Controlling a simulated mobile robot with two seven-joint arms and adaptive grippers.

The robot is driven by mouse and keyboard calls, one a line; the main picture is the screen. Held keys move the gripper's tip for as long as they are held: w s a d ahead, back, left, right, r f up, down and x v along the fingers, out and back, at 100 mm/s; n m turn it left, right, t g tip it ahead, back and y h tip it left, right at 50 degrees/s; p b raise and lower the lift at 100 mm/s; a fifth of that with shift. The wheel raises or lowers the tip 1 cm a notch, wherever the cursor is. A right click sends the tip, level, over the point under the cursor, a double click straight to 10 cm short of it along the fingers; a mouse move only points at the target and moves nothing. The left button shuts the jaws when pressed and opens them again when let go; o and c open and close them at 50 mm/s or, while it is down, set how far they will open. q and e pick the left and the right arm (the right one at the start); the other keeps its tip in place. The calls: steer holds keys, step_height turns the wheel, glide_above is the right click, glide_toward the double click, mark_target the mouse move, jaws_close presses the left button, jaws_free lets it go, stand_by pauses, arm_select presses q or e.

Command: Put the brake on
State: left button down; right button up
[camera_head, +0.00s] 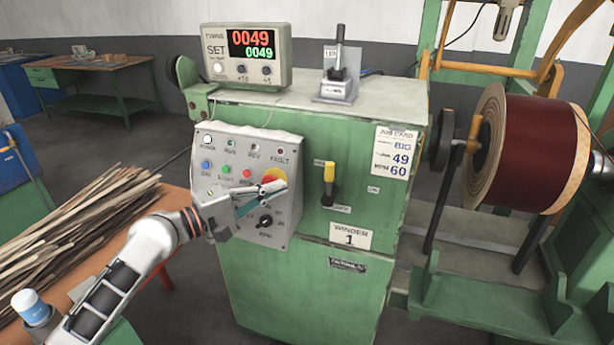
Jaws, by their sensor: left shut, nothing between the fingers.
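A short lever with a yellow grip (329,172) stands upright on the front of the green winder cabinet (300,285). Its black pivot is at the lower end. Small plates sit around it; the one to its right seems to read ON, the others are too small to read. A second lever with a black handle (340,60) stands upright on the cabinet top. My left gripper (284,186) is shut and empty in front of the control panel (215,140), left of the yellow lever and apart from it. It partly covers the red and yellow stop button (272,177). My right gripper is out of view.
The counter box (242,52) shows 0049 in red and in green. A dark red coil (530,150) hangs on the winder at right. Wooden strips (80,225) lie on a table at left.

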mark_target(331, 180)
arm_select(q)
steer(key=shift+w, duration=0.1)
steer(key=x, duration=0.9)
steer(key=shift+w+d, duration=0.25)
steer(key=shift+d, duration=0.1)
steer(key=shift+w, duration=0.15)
